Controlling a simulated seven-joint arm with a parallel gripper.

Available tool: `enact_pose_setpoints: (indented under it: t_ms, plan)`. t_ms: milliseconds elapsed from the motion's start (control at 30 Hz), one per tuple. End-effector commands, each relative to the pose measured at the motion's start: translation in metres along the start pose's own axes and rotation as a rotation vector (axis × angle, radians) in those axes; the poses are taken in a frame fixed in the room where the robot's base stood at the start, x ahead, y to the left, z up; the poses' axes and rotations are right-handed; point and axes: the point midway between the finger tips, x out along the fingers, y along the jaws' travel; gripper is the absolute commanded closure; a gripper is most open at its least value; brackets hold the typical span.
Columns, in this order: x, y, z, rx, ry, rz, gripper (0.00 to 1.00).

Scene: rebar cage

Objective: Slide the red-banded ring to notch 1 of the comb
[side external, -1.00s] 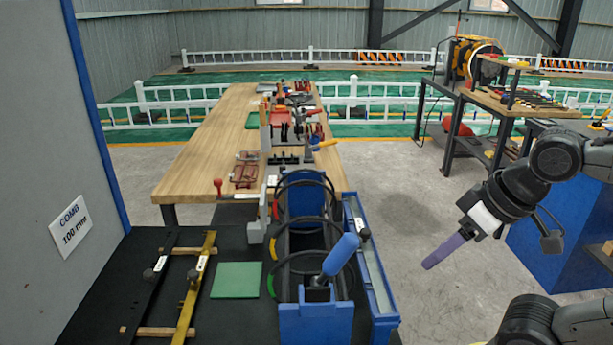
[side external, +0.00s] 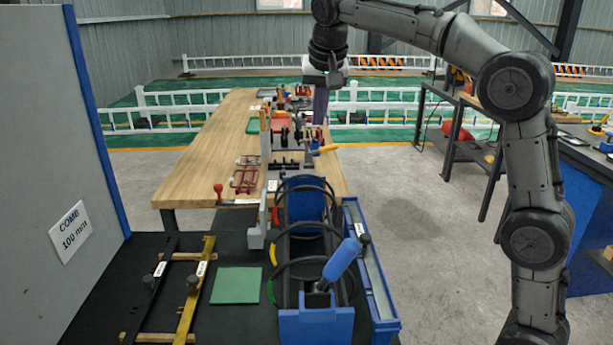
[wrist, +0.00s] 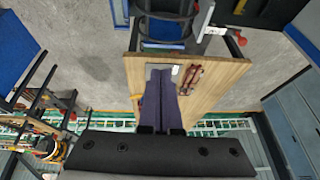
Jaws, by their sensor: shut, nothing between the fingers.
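A row of black rings sits around the blue-ended cage on the dark bench in the side external view. The red-banded ring (side external: 276,214) is the farthest, its red patch on the left. Yellow-banded and green-banded rings stand nearer. A yellow notched-looking bar (side external: 195,290) and a black bar (side external: 150,285) lie left of the cage; I cannot tell which is the comb, nor make out notch 1. My gripper (side external: 320,122) is shut and empty, purple fingers pointing down, above and beyond the cage. The fingers (wrist: 163,48) also show closed together in the wrist view.
A blue-handled tool (side external: 341,259) leans up at the cage's near end. A blue tray (side external: 372,270) runs along its right side. A grey upright (side external: 256,235) stands at its left. A wooden table (side external: 200,160) with clamps lies beyond. A grey panel (side external: 50,130) walls the left.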

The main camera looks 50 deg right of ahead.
Motion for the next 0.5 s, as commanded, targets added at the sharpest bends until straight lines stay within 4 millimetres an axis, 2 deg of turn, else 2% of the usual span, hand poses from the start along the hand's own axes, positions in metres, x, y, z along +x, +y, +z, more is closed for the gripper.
enact_pose_setpoints:
  t_ms: [33,200,500]
  plan:
    - [0.016,-0.008,-0.006,-0.004,-0.01,0.014,1.0]
    - [0.054,-0.02,-0.007,-0.015,-0.049,0.052,1.0]
    - [0.087,-0.018,-0.004,-0.02,-0.066,0.066,1.0]
